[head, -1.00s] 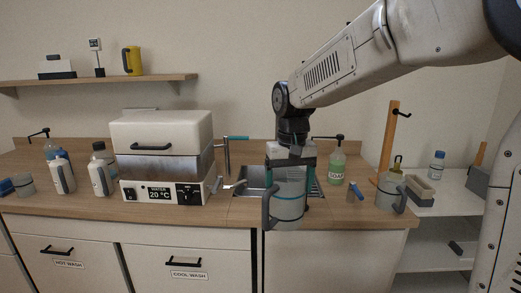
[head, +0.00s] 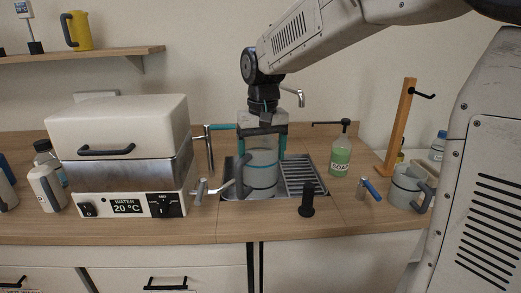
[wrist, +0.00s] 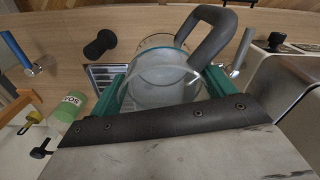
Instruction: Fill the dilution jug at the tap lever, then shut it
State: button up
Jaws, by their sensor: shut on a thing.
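My gripper (head: 262,138), with teal fingers, is shut on a clear grey jug (head: 262,172) with a dark handle and a teal band. It holds the jug upright at the sink basin (head: 232,187); I cannot tell whether the base touches it. In the wrist view the jug (wrist: 165,78) sits between the fingers, its handle toward the upper right. I cannot tell whether it holds water. A chrome post (head: 209,153) with a teal lever (head: 220,127) stands just left of the jug. A curved chrome spout (head: 292,94) shows behind my arm.
The front counter is partly clear.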

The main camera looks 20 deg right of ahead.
aim_at(262, 181)
jog(key=shift+s+f, duration=0.1)
jog(key=shift+f, duration=4.2)
jog(key=o, duration=1.2)
jog(key=shift+o, duration=0.2)
jog(key=shift+r, duration=3.85)
